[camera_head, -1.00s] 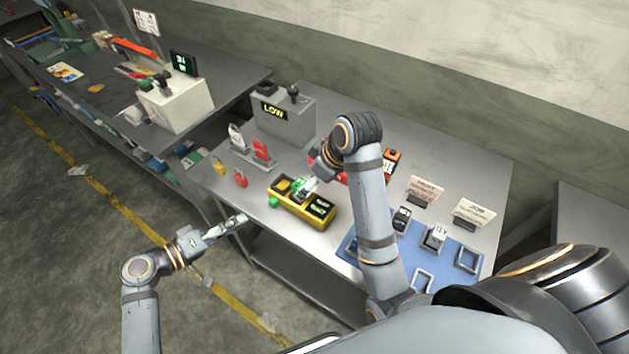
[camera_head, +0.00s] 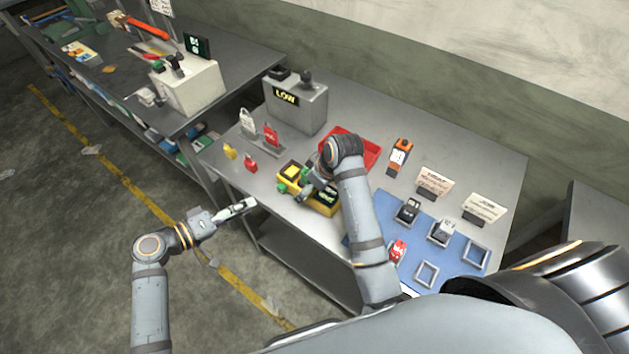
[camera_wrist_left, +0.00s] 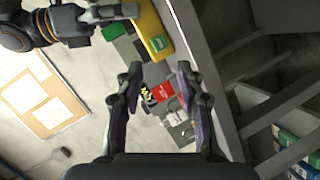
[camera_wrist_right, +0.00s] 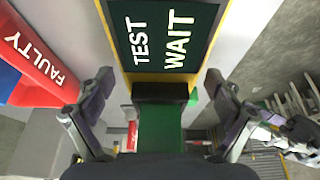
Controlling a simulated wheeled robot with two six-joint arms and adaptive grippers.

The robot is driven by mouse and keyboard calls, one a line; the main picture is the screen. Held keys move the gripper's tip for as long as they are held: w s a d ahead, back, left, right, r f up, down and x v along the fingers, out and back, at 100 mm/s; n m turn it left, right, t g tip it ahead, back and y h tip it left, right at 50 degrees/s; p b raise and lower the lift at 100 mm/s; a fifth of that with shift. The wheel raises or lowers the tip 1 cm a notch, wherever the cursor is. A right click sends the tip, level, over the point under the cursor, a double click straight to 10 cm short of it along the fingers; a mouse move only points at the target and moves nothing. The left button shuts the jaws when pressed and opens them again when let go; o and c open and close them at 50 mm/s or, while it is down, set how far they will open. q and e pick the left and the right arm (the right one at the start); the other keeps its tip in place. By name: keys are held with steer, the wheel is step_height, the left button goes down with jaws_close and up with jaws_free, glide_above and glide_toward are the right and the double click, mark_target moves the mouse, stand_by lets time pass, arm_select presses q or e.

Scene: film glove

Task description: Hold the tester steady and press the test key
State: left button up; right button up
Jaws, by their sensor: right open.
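The tester is a yellow box (camera_head: 320,207) near the front edge of the bench, with a green piece at its left end. In the right wrist view its dark screen (camera_wrist_right: 165,38) reads "TEST" and "WAIT". My right gripper (camera_head: 304,189) is over the tester and hides part of its top. Its fingers are apart, with a green and dark part (camera_wrist_right: 160,115) seen between them; I cannot tell whether they touch it. My left gripper (camera_head: 246,206) is open and empty, left of the tester and apart from it. I cannot make out the test key for certain.
A grey box marked "LOW" (camera_head: 297,105) stands behind. A red tray (camera_head: 368,142) marked "FAULTY" is behind my right arm. Padlocks (camera_head: 251,162) are at the left edge. An orange meter (camera_head: 400,156), cards and a blue mat (camera_head: 455,262) lie to the right.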

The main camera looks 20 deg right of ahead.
steer(key=c, duration=1.6)
arm_select(q)
steer(key=shift+c, duration=0.4)
arm_select(e)
steer(key=shift+c, duration=0.5)
arm_select(q)
jaws_close()
